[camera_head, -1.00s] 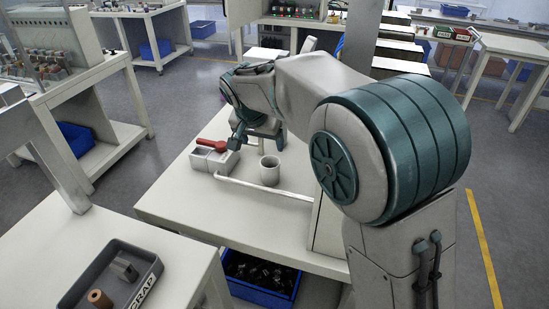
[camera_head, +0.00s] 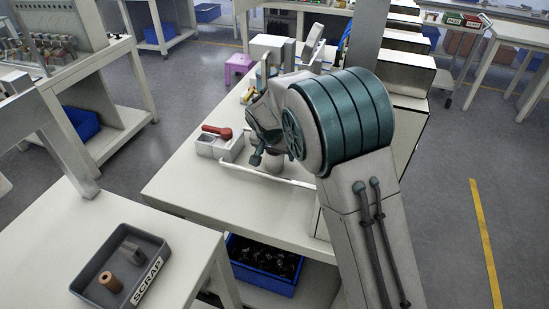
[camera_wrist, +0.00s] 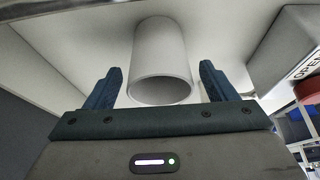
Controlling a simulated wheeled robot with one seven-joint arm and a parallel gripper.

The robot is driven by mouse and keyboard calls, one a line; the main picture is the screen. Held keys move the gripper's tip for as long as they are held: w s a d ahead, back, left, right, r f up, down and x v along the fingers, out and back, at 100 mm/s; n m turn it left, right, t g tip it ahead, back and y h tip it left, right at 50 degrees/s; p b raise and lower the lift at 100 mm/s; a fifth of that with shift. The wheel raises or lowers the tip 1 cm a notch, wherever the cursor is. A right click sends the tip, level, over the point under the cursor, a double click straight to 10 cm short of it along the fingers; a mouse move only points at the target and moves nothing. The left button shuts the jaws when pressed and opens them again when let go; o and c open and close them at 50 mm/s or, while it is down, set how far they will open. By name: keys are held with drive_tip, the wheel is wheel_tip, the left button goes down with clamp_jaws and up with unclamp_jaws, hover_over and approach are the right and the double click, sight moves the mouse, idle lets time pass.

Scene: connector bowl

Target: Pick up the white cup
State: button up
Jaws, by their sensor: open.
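The white cup (camera_wrist: 160,52) stands in the middle of the wrist view with its open rim facing my gripper. My gripper (camera_wrist: 161,69) is open and empty. Its two dark fingers lie one on each side of the cup in the picture, with a visible gap on both sides. Whether the fingertips reach past the rim is hard to tell. In the head view my gripper (camera_head: 262,156) is partly hidden by my arm.
A white box (camera_head: 208,149) with a red handle (camera_head: 217,131) stands left of the cup. A grey scrap tray (camera_head: 84,285) sits on the nearer table. A blue bin (camera_head: 262,284) is below the worktable. The front left of the worktable (camera_head: 185,188) is clear.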

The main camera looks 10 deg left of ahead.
drive_tip(key=shift+w+f, duration=0.15)
drive_tip(key=shift+f, duration=0.2)
drive_tip(key=shift+c, duration=0.2)
drive_tip(key=c, duration=1)
